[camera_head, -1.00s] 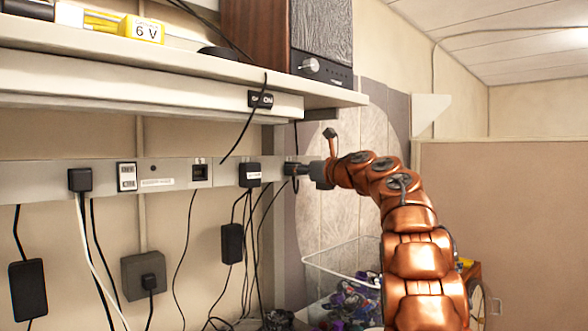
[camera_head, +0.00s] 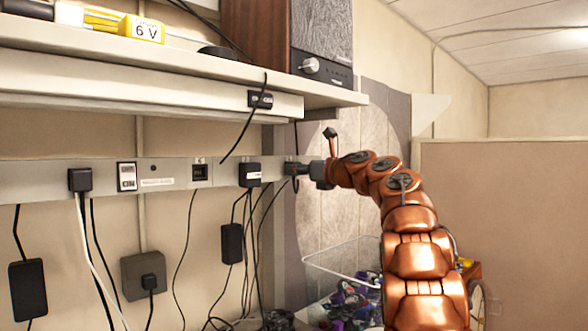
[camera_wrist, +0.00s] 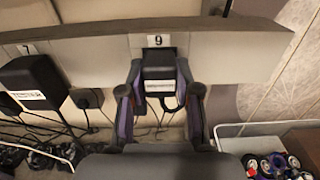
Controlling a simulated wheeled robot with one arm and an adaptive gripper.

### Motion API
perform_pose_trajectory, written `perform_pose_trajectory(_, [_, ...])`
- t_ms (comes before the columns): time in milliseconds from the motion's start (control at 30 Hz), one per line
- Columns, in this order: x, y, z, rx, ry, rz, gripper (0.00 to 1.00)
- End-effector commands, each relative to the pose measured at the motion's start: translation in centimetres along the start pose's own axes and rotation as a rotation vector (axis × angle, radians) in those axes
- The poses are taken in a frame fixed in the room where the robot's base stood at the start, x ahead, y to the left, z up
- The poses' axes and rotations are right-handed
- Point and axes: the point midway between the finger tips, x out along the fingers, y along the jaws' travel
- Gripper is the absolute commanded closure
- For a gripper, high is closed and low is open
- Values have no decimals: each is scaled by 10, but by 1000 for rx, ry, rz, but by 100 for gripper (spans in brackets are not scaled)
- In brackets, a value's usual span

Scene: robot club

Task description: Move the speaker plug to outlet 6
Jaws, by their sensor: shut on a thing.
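My gripper (camera_wrist: 160,108) is shut on a black plug (camera_wrist: 159,75) at the outlet marked 9, on the right end of the grey power rail. The plug carries a small white label, too blurred to read surely. It sits against the rail face below the 9; its prongs are hidden. In the head view my gripper (camera_head: 310,172) meets the rail from the right, with the plug (camera_head: 293,169) at its tip.
A black labelled adapter (camera_head: 250,175) is plugged in between that socket and my gripper; it also shows under the 7 in the wrist view (camera_wrist: 35,82). Several cords hang below the rail (camera_head: 100,175). A shelf (camera_head: 150,90) with a speaker (camera_head: 320,40) overhangs it. A wire bin (camera_head: 345,255) stands below.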

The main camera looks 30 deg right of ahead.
Motion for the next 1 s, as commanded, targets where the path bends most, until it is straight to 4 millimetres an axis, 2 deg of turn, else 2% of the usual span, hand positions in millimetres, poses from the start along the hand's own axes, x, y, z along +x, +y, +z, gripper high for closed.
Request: perform_pose_trajectory(1000, [-16,-1,-1,1,0,-1,100])
